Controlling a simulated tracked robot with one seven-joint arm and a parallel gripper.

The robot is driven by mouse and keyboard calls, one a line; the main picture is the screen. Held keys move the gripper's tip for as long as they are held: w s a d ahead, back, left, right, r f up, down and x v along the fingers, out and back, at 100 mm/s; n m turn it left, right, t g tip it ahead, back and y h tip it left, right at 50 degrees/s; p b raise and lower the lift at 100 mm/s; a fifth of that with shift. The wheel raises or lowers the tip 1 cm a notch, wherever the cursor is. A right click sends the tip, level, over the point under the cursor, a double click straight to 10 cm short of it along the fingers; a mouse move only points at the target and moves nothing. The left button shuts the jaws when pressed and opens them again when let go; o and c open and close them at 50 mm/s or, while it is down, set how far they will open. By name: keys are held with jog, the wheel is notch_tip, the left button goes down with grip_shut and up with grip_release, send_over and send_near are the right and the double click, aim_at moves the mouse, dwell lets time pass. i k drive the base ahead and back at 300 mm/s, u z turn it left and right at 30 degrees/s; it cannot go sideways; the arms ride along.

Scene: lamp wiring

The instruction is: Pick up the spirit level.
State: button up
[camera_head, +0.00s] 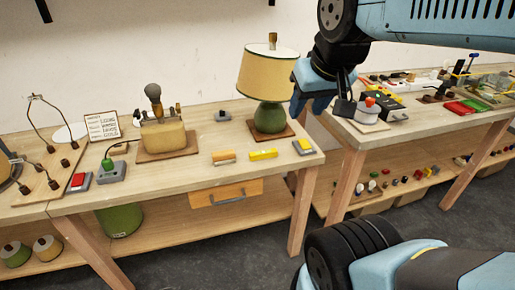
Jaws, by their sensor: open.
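A small yellow bar, which looks like the spirit level (263,155), lies flat near the front edge of the left workbench, in front of the green lamp. My gripper (309,108) hangs from my blue arm at the upper right, over the gap between the two benches. It is open and appears empty. It is above and to the right of the yellow bar, apart from it. The fingertips are small and dark in this view.
A green lamp (269,118) with a cream shade stands behind the bar. An orange-and-grey block (223,157) lies to its left and a yellow-and-grey item (303,147) to its right. A second bench (400,132) at right is crowded. Bare wood lies left of the block.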

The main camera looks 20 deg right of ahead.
aim_at(272, 152)
jog(key=z, duration=1.8)
jog(key=i, duration=0.1)
jog(key=u, duration=3.3)
jog(key=k, duration=0.85)
jog(key=z, duration=1.45)
jog(key=i, duration=1)
